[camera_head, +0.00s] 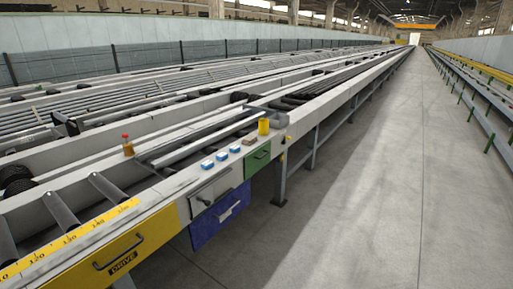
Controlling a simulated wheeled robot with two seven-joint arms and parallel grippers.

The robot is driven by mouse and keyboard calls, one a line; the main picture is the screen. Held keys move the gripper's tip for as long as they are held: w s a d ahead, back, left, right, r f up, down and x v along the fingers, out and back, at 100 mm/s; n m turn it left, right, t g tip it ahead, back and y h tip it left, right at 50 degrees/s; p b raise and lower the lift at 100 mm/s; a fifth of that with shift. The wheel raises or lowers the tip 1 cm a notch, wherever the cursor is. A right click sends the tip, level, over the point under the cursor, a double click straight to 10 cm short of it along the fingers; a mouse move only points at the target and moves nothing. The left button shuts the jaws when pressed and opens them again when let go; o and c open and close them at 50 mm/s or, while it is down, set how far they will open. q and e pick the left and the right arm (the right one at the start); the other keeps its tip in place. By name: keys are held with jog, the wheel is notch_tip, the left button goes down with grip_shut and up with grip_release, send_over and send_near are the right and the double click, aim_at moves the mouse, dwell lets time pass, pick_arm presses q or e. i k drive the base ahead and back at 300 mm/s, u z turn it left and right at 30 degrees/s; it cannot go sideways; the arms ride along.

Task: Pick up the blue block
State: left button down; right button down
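Neither of my grippers shows in the head view.
A red-capped bottle (127,146) stands farther back. Yellow (110,262), white (211,193), blue (220,212) and green (258,158) fronts line the side. The floor at right is clear.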

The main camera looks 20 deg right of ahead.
aim_at(235, 149)
jog(key=z, duration=0.25)
jog(key=i, duration=1.45)
jog(key=u, duration=0.1)
